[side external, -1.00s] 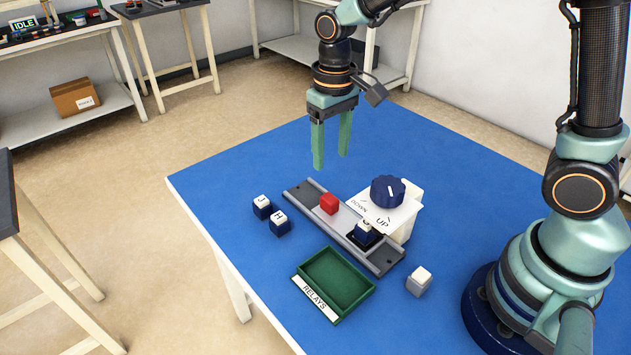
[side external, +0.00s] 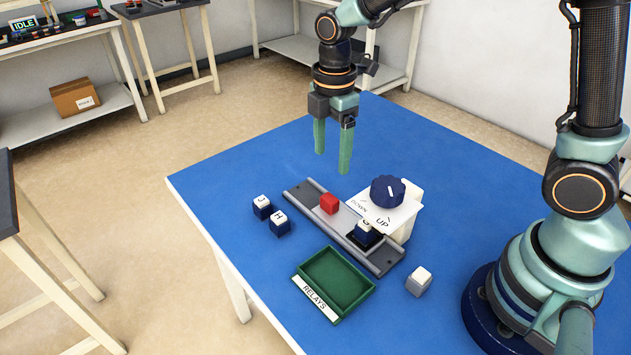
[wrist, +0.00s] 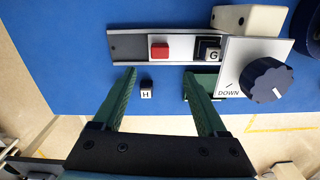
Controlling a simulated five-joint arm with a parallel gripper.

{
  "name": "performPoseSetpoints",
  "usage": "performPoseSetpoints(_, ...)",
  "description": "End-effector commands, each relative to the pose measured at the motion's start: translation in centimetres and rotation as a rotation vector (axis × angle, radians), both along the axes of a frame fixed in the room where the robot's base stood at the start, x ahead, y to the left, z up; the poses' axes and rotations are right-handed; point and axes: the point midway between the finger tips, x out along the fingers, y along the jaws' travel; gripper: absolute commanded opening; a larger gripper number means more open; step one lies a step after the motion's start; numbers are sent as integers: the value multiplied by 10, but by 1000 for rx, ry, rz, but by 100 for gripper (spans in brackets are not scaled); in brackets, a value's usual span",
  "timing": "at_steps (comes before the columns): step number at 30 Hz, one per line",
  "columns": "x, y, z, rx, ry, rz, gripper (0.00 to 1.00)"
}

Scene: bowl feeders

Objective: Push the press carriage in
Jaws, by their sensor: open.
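The press carriage appears to be the grey plate on a rail (side external: 375,258) on the blue table, with a red block (side external: 329,204) standing on it. A dark block lettered G (side external: 364,231) sits in a black seat on the same plate, partly under the panel. A white panel (side external: 384,216) marked UP and DOWN carries a dark blue knob (side external: 388,191). My gripper (side external: 332,164) is open and empty, above the table beyond the rail's far end. In the wrist view, the red block (wrist: 160,52) and the G block (wrist: 209,49) show ahead of the fingers.
Blocks lettered J (side external: 262,207) and H (side external: 279,223) stand left of the rail. A green tray labelled RELAYS (side external: 336,283) lies in front. A grey block with a pale top (side external: 418,282) stands right of it. The blue table (side external: 225,180) is clear at the far left.

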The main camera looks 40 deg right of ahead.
Motion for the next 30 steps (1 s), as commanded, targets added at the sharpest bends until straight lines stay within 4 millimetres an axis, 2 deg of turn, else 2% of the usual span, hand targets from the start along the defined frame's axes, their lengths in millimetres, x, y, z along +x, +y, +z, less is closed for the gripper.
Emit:
performPoseSetpoints(3,0,0,0,0,0,81,75)
performPoseSetpoints(8,-1,0,-10,-1,5,103,75)
performPoseSetpoints(11,-1,0,-24,-1,5,101,75)
performPoseSetpoints(21,-1,0,-89,0,6,99,75)
performPoseSetpoints(24,-1,0,-103,-1,5,99,75)
performPoseSetpoints(30,0,0,-119,0,1,99,75)
